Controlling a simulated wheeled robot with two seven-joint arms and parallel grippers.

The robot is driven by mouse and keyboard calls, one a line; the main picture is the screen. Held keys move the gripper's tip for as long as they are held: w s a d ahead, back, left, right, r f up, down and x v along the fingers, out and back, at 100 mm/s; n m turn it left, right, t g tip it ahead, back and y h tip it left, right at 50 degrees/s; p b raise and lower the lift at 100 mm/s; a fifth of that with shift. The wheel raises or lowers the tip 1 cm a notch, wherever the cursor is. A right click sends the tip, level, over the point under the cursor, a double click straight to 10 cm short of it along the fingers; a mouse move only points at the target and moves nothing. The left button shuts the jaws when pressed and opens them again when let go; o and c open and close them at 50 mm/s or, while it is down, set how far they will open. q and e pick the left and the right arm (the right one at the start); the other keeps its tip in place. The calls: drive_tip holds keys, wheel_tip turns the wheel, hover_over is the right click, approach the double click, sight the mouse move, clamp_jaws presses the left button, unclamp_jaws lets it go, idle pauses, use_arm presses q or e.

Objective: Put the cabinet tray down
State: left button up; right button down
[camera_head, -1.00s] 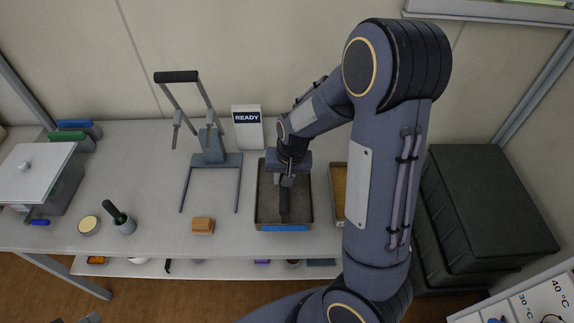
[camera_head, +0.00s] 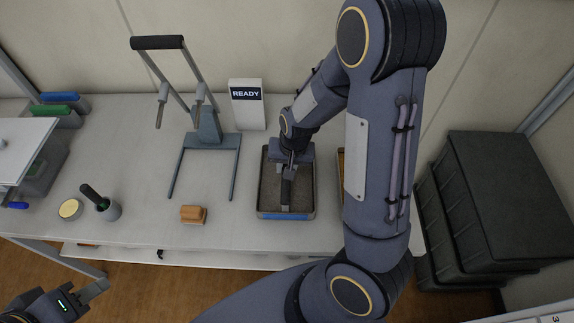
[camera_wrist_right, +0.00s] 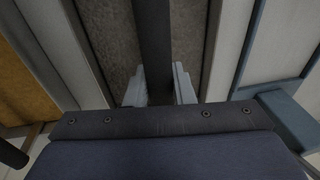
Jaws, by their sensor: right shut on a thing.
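The cabinet tray (camera_head: 270,188), dark grey inside with a blue front edge, is at the middle of the table in the head view. My right gripper (camera_head: 287,172) is above its middle, shut on the dark bar handle that runs front to back. The handle (camera_wrist_right: 155,45) shows between the two fingers in the right wrist view, with the tray's grey-brown floor (camera_wrist_right: 108,35) below. The tray looks level at table height; I cannot tell whether it touches the top. My left gripper (camera_head: 95,290) is at the lower left, away from the tray; its jaw opening is unclear.
A tan-filled tray (camera_head: 340,175) is close on the right, partly behind my arm; it shows in the wrist view (camera_wrist_right: 25,80). A blue-grey lever stand (camera_head: 208,130) is left, a READY box (camera_head: 247,115) behind. A brown block (camera_head: 193,214) sits front left; black crates (camera_head: 500,200) stand right.

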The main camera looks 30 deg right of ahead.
drive_tip(key=shift+a+r, duration=0.1)
drive_tip(key=shift+r, duration=0.05)
drive_tip(key=c, duration=1.6)
unclamp_jaws()
drive_tip(key=shift+f, duration=0.2)
drive_tip(key=shift+c, duration=0.2)
drive_tip(key=o, duration=0.4)
